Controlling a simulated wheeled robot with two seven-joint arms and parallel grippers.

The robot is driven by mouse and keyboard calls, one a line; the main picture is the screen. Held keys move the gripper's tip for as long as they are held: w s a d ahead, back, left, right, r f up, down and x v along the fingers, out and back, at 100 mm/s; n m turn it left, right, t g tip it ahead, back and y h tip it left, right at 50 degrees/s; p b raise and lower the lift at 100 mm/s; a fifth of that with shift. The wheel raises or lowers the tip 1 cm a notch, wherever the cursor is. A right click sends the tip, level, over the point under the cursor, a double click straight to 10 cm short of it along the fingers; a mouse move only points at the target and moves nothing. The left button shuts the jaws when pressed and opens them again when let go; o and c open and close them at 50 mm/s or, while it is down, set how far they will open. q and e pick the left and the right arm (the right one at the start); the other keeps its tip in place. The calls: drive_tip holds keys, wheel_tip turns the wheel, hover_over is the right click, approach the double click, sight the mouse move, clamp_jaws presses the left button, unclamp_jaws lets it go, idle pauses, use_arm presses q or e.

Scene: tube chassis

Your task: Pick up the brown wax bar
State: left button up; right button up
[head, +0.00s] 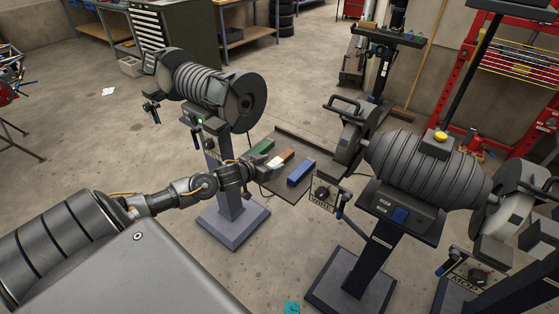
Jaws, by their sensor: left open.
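A brown wax bar (286,156) lies on a dark flat tray (293,195) between two grinding machines. A pale bar (276,163) lies right beside it, on the side toward my arm. My left gripper (267,172) is at the tray's left edge, just short of the pale and brown bars. It is open, and nothing shows between its fingers, though they are small in this view. I cannot tell its exact height above the tray. My right gripper is not in view.
A green bar (262,147) lies behind and a blue bar (301,172) in front on the same tray. A grinder (200,85) on a pedestal stands to the left, and a larger polishing machine (430,165) to the right. Open concrete floor lies around them.

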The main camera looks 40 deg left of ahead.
sight(277, 160)
use_arm(q)
drive_tip(key=x, duration=0.4)
drive_tip(key=shift+w+d, duration=0.1)
drive_tip(key=shift+w, duration=0.05)
drive_tip(key=shift+c, duration=0.3)
drive_tip(key=c, duration=1)
drive_tip(key=shift+r, duration=0.15)
drive_tip(key=shift+r, duration=0.3)
wheel_tip(277, 160, up, 2)
drive_tip(key=shift+r, duration=0.25)
drive_tip(key=s+a+r, duration=0.3)
drive_tip(key=s+r, duration=0.6)
drive_tip(key=s, duration=0.4)
drive_tip(key=shift+s+r+p, duration=0.3)
drive_tip(key=shift+s+r, duration=0.05)
